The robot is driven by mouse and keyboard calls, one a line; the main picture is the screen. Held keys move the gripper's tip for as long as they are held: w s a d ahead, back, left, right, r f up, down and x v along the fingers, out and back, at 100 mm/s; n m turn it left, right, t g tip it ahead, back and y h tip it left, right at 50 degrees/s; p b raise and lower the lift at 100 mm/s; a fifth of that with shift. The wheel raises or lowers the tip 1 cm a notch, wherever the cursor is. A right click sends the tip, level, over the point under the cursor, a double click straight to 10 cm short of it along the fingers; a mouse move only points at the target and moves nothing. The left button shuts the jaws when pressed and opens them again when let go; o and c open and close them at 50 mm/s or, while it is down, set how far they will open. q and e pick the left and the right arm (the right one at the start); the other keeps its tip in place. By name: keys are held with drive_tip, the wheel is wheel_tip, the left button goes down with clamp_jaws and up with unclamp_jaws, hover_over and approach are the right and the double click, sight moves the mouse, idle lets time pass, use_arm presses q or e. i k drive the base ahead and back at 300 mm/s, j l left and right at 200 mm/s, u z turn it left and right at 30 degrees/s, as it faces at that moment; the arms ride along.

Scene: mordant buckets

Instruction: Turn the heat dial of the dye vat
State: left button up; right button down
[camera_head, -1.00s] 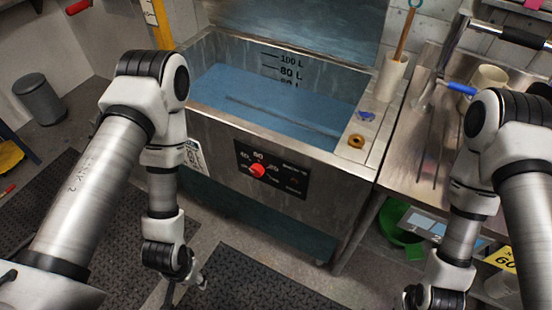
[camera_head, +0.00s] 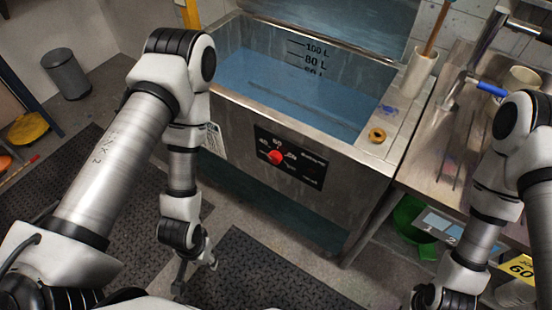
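The dye vat is a steel tank (camera_head: 330,205) with blue liquid (camera_head: 290,100) inside. On its front is a black control panel (camera_head: 312,170) with a red heat dial (camera_head: 276,157) and white markings around it. My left gripper (camera_head: 197,275) hangs low in front of the vat, below and left of the dial, clear of it. Its fingers look apart, with nothing between them. My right arm (camera_head: 482,225) reaches down at the right, and its gripper is cut off by the bottom edge.
A steel counter (camera_head: 440,150) adjoins the vat on the right. A white holder (camera_head: 418,72) and a brown ring (camera_head: 377,135) are on the vat's right ledge. A green bucket (camera_head: 407,215) is under the counter. Dark mats (camera_head: 250,270) cover the floor in front.

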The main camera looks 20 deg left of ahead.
sight(274, 157)
drive_tip(key=k+z, duration=0.15)
drive_tip(key=z, duration=0.25)
drive_tip(key=k+z, duration=0.1)
drive_tip(key=z, duration=0.3)
drive_tip(key=k+l+z, duration=0.1)
drive_tip(key=z, duration=0.7)
drive_tip(key=k+j+u, duration=0.15)
drive_tip(key=u, duration=0.2)
drive_tip(key=k+j+u, duration=0.1)
drive_tip(key=j+u, duration=0.25)
drive_tip(key=k+j+u, duration=0.1)
drive_tip(key=u, duration=0.25)
